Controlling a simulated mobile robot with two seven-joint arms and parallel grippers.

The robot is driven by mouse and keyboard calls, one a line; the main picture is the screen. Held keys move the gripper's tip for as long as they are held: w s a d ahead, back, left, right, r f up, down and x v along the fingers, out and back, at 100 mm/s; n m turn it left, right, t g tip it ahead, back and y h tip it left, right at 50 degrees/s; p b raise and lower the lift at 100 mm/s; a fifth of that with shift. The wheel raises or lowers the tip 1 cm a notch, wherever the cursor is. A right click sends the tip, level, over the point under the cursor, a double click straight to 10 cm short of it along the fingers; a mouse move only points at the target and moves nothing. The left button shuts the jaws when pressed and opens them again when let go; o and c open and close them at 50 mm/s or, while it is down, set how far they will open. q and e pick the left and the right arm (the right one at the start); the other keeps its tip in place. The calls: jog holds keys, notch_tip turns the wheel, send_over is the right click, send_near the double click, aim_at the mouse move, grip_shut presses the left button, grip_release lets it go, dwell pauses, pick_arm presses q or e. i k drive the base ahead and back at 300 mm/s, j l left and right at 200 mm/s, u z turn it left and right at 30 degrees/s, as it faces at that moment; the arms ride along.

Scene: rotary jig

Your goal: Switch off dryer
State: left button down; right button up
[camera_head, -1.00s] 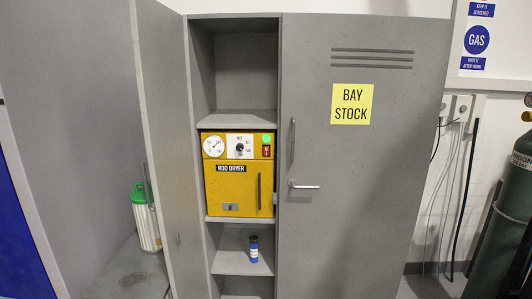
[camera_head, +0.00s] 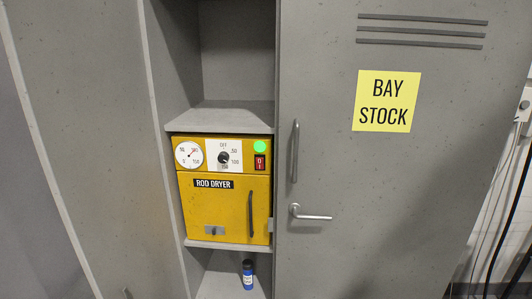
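The yellow rod dryer (camera_head: 222,207) sits on a shelf inside the grey locker, with its door shut. Its top panel carries a round gauge (camera_head: 188,155), a black dial knob (camera_head: 223,158) on a white scale plate with OFF at the top, and a small red rocker switch (camera_head: 260,162). A round green lamp (camera_head: 260,146) above the switch looks bright. The knob's exact pointing is too small to tell. Neither of my grippers shows in the head view.
The left locker door (camera_head: 75,130) stands open. A blue bottle (camera_head: 248,274) stands on the shelf below the dryer. Cables hang at the far right.

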aim_at(258, 161)
jog(key=i+l, duration=0.15)
jog(key=i, duration=0.35)
jog(key=i+l, duration=0.15)
jog(key=i, duration=0.4)
